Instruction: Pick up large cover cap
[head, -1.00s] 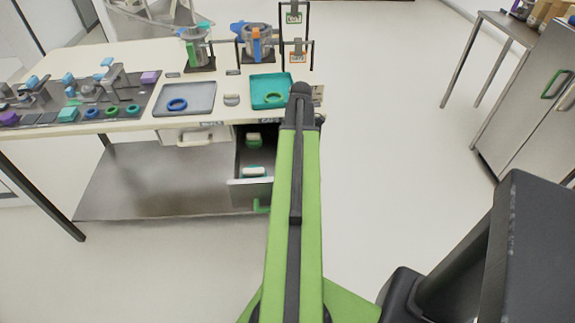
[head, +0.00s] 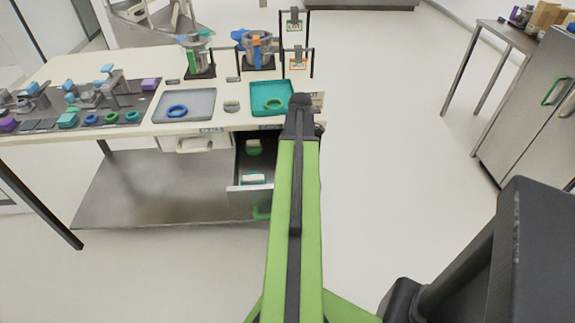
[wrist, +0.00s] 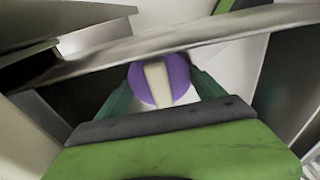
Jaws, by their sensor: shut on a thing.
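A purple round cap (wrist: 141,84) with a cream raised grip (wrist: 157,82) shows in the wrist view. My gripper (wrist: 160,90) has its teal fingers on both sides of this cap and is shut on it. In the head view my gripper and the cap are hidden behind my green arm. An open drawer (head: 248,208) under the table holds two caps with cream grips and green bases, one at the back (head: 253,147) and one at the front (head: 254,179). I cannot tell which cap is the large one by size.
The table has a grey tray (head: 200,97) with a blue ring and a teal tray (head: 262,88) with a green ring. A black stand (head: 309,40) rises at the table's right end. A metal cabinet (head: 520,110) stands at the right. Floor between is clear.

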